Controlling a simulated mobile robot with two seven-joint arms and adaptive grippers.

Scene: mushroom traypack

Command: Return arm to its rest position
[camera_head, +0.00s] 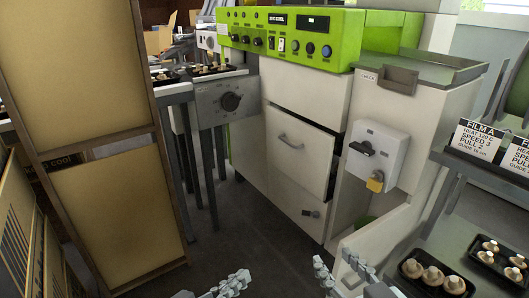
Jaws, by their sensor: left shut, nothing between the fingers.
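My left gripper (229,285) shows at the bottom edge of the head view, left of centre, low over the dark floor. It is shut and empty, and much of it is cut off by the frame. My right gripper (339,270) is at the bottom, right of centre, with its two fingers spread apart and nothing seen between them. It is left of a black tray of mushrooms (412,279) on the lower right surface. The rest of both arms is mostly out of view.
A white and green machine (292,39) stands ahead, with a partly open drawer (301,145). A brown panel (110,225) blocks the left. A shelf with film signs (480,140) is at the right. More mushroom trays lie on the left conveyor. Dark floor is clear in the middle.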

